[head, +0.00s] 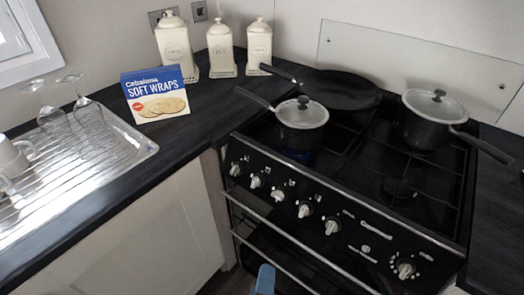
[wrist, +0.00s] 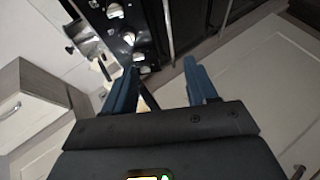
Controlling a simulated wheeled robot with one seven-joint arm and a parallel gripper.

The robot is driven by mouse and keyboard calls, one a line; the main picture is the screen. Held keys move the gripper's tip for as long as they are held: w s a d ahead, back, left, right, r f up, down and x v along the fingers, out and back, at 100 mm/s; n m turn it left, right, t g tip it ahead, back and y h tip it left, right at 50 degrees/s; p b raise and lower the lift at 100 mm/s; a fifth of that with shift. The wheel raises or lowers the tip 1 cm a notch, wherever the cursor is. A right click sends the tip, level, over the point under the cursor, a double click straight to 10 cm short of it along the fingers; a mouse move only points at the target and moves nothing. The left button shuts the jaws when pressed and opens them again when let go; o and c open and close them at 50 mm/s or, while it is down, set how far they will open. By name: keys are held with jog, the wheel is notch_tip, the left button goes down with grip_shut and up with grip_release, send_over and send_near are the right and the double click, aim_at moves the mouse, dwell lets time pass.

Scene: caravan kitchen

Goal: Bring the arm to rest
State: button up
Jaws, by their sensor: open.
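My gripper (wrist: 161,80) shows in the wrist view with its two blue fingers spread apart and nothing between them. One blue fingertip (head: 265,280) also shows at the bottom edge of the head view, in front of the cooker. The rest of my arm is out of the head view. In the wrist view, the cooker front with its knobs (wrist: 115,11) lies beyond the fingers. I cannot tell how far the fingers are from it.
The black cooker (head: 338,210) carries a lidded pan (head: 301,115), a frying pan (head: 340,90) and a lidded pot (head: 428,125). Their handles stick out. Left are a wraps box (head: 158,95), cream canisters (head: 177,52) and a drainer (head: 70,165) with glasses. Pale cabinet doors (head: 155,245) stand below.

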jog(key=s+d+f+m+g+y, duration=0.2)
jog(key=s+d+f+m+y, duration=0.2)
jog(key=s+d, duration=0.75)
jog(key=s+d+r+m+t+h, duration=0.1)
jog(key=s+d+r+m, duration=0.3)
jog(key=r, duration=0.4)
jog(key=s+d+r+m+t+h, duration=0.1)
jog(key=s+d+r+m+t, duration=0.2)
jog(key=s+d+r+m, duration=0.2)
notch_tip(320, 180, up, 3)
jog(key=shift+s+d+r, duration=0.2)
jog(key=shift+s+d, duration=0.4)
jog(key=shift+s, duration=0.6)
